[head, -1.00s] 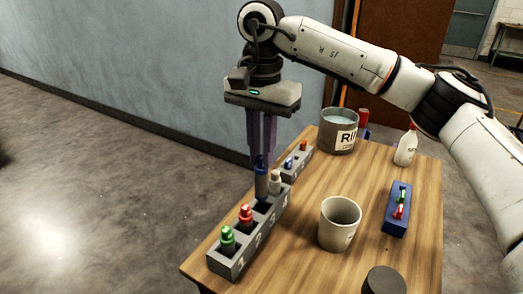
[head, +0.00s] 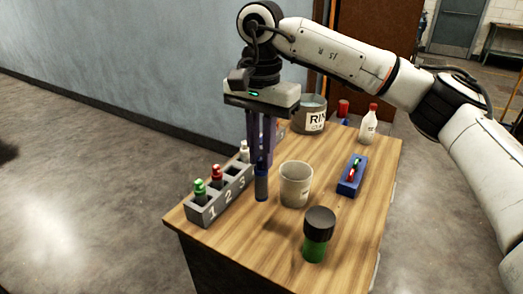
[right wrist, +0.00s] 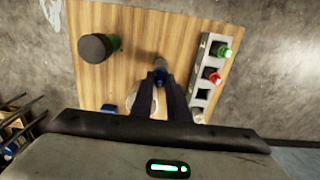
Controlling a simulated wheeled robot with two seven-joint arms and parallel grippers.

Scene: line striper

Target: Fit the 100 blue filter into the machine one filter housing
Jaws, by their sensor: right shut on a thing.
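My right gripper (head: 262,160) is shut on a dark blue filter (head: 261,187) and holds it upright, pointing down, between the numbered grey rack (head: 222,199) and the beige cup (head: 296,186). In the right wrist view the blue filter (right wrist: 159,76) shows between the fingertips (right wrist: 160,84). The rack holds a green filter (head: 200,189), a red filter (head: 216,173) and a white one (head: 244,151); the slot at number 3 is empty. I cannot tell which thing is the machine one filter housing. My left gripper is not in view.
A black-lidded green jar (head: 317,236) stands at the front. A blue holder (head: 352,176) with green and red pieces lies right of the cup. A grey rinse bucket (head: 310,115) and a red-capped white bottle (head: 369,126) stand at the back.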

